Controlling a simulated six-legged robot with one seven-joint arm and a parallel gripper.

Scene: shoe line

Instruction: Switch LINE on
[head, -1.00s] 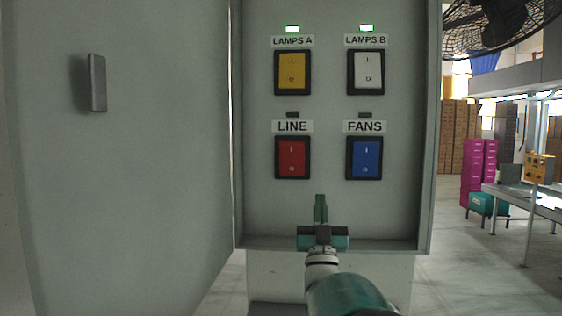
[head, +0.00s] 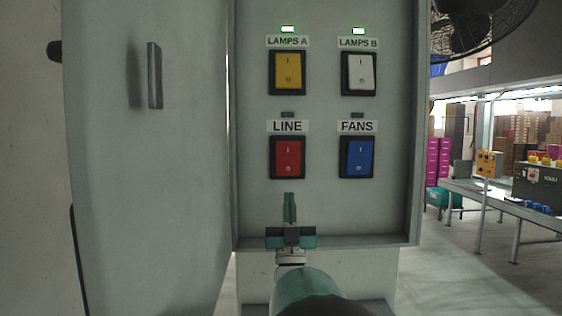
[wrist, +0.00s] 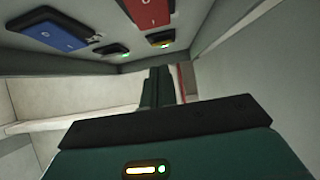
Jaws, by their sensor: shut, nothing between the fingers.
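The LINE switch (head: 287,158) is a red rocker in a black frame, lower left on the grey panel. The small indicator (head: 287,115) above its label is dark. The red rocker also shows at the top of the wrist view (wrist: 148,10). My gripper (head: 289,207) is shut and empty, with its fingers pointing up just below the LINE switch in the head view. The fingers also show in the wrist view (wrist: 158,86), apart from the red rocker. I cannot tell their exact distance from the panel.
The blue FANS switch (head: 357,157) is right of LINE, its indicator dark. Yellow LAMPS A (head: 287,73) and white LAMPS B (head: 359,73) are above, indicators lit green. The open cabinet door (head: 180,160) stands left; the cabinet's raised rim (head: 411,150) borders the right.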

